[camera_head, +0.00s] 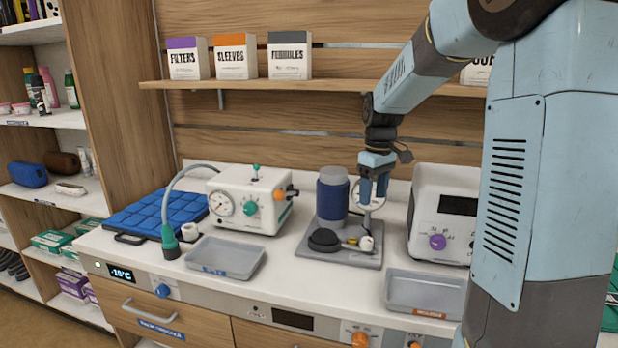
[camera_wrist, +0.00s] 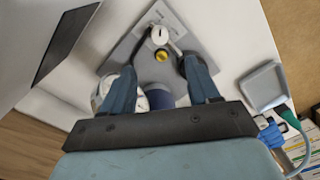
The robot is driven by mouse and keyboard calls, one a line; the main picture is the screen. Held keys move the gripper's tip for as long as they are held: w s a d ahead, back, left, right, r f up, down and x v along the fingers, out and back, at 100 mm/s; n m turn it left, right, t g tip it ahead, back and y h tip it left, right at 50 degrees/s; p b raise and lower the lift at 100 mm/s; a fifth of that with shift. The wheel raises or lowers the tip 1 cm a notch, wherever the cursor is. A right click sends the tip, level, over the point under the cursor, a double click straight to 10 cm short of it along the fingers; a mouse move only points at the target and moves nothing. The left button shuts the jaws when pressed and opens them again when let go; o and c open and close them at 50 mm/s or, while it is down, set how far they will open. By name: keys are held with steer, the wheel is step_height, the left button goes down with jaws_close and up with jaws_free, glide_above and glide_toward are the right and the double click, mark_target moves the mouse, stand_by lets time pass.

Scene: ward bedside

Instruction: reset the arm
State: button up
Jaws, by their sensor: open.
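My gripper (camera_head: 372,192) hangs down from my arm over the counter, above the back right part of a grey stand. The grey stand (camera_head: 318,248) carries a dark blue canister (camera_head: 332,196), a black round pad (camera_head: 323,240), a small yellow knob and a white knob (camera_head: 366,243). In the wrist view the stand's plate (camera_wrist: 128,50) lies beyond the fingertips. A round dial shows partly behind the fingers; I cannot tell whether they touch it.
A white machine (camera_head: 425,205) stands right of my gripper, and a white gauge unit (camera_head: 250,197) with a hose stands left. Two grey trays (camera_head: 225,258) (camera_head: 425,292) lie along the counter's front. A shelf with boxes (camera_head: 290,55) runs behind my arm.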

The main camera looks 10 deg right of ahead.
steer(key=s+a+r+m+t, duration=0.1)
steer(key=s+r+m+t, duration=0.2)
steer(key=s, duration=1)
steer(key=s+a+r+m+t, duration=0.1)
steer(key=s+r+m+t, duration=0.1)
steer(key=s, duration=1.2)
steer(key=shift+r+m+t, duration=0.4)
steer(key=shift+r+m, duration=0.5)
